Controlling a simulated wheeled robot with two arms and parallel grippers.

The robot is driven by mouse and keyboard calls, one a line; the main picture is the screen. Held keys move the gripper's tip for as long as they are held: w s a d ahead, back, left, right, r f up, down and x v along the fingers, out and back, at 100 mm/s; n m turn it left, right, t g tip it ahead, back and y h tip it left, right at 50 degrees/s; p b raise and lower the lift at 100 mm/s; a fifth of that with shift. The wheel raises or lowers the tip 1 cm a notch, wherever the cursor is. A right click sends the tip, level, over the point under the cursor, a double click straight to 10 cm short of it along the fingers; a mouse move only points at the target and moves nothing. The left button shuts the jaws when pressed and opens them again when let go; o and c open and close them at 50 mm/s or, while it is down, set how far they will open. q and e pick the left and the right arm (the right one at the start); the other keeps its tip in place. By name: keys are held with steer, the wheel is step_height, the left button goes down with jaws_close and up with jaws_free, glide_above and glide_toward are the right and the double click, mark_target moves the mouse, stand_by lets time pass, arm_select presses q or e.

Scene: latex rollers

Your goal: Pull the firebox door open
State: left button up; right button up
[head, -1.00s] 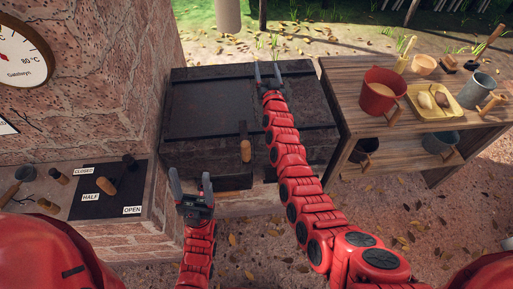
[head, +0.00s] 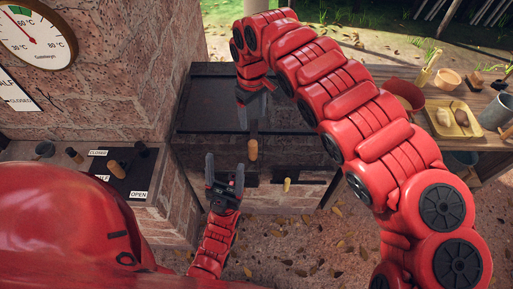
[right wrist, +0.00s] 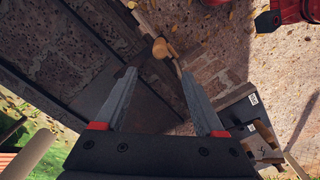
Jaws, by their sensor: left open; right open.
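A dark box-shaped firebox (head: 209,104) stands in the middle of the head view, with a dark top and a stone front. A wooden handle (head: 253,150) sticks out at its front. A smaller, paler wooden handle (head: 287,184) shows lower on the front. The door's outline is hard to make out, and my right arm hides part of the box. My right gripper (head: 252,112) is open, pointing down just above the wooden handle. In the right wrist view a wooden handle (right wrist: 163,48) lies just beyond the open fingertips, ungripped. My left gripper (head: 225,168) is open and empty, left of the handle.
At left is a brick wall with a temperature dial (head: 34,32) and a panel (head: 118,172) marked CLOSED, HALF and OPEN. At right a wooden table (head: 470,143) holds a red bucket (head: 405,92), a yellow tray (head: 443,126) and a grey mug (head: 497,110). Leafy ground is free in front.

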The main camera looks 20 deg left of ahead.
mark_target(253, 149)
steer(key=f+p, duration=0.3)
steer(key=f, duration=1.2)
steer(key=shift+a+f, duration=0.2)
steer(key=shift+d+f, duration=0.15)
steer(key=shift+f, duration=0.75)
steer(key=shift+c, duration=0.3)
jaws_close()
